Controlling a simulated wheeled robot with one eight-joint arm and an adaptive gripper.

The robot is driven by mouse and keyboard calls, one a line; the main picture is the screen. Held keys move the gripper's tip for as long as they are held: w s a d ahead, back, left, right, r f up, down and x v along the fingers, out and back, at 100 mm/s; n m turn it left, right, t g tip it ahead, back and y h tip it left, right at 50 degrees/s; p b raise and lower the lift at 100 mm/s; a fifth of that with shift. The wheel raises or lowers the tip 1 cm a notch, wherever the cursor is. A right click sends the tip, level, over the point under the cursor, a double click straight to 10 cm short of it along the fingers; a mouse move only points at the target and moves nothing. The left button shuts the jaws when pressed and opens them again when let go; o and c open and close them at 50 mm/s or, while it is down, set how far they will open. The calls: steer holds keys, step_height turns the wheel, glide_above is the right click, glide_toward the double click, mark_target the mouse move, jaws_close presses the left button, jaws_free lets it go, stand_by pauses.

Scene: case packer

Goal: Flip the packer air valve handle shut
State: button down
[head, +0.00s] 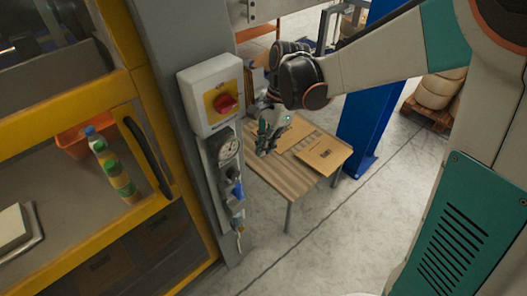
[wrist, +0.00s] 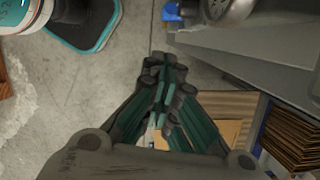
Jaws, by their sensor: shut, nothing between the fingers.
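The air valve with a blue handle (head: 237,189) sits on the grey post in the head view, below a round pressure gauge (head: 228,149). My gripper (head: 264,150) is shut and empty, to the right of the gauge and higher than the blue handle, apart from both in the picture. In the wrist view my gripper (wrist: 165,75) has its fingertips together. A small blue part (wrist: 171,12) shows at the top edge there, beside a round metal body (wrist: 228,8), probably the handle and the gauge. The handle's exact angle is too small to tell.
A grey switch box (head: 211,95) with a red knob on yellow (head: 225,103) is above the gauge. A wooden table (head: 285,178) with flat cardboard (head: 323,153) stands behind. A yellow machine frame (head: 150,120) is at left, a blue post (head: 367,120) at right. Open floor lies in front.

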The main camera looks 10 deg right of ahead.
mark_target(237, 190)
steer(key=shift+r, duration=0.1)
steer(key=s+m, duration=0.1)
steer(key=s+d+f+m+b, duration=0.1)
steer(key=m, duration=0.1)
steer(key=s+d+f+m+t, duration=0.1)
steer(key=shift+s+d+f+m+b, duration=0.1)
steer(key=shift+s+f+m+b, duration=0.2)
steer(key=shift+b, duration=0.1)
steer(key=a+f+b, duration=0.4)
steer(key=a+f, duration=0.2)
steer(key=f, duration=0.3)
steer(key=shift+w+a+f+b, duration=0.15)
steer(key=shift+a+f+b, duration=0.05)
steer(key=shift+f+b, duration=0.15)
steer(key=shift+w, duration=0.1)
stand_by(0.5)
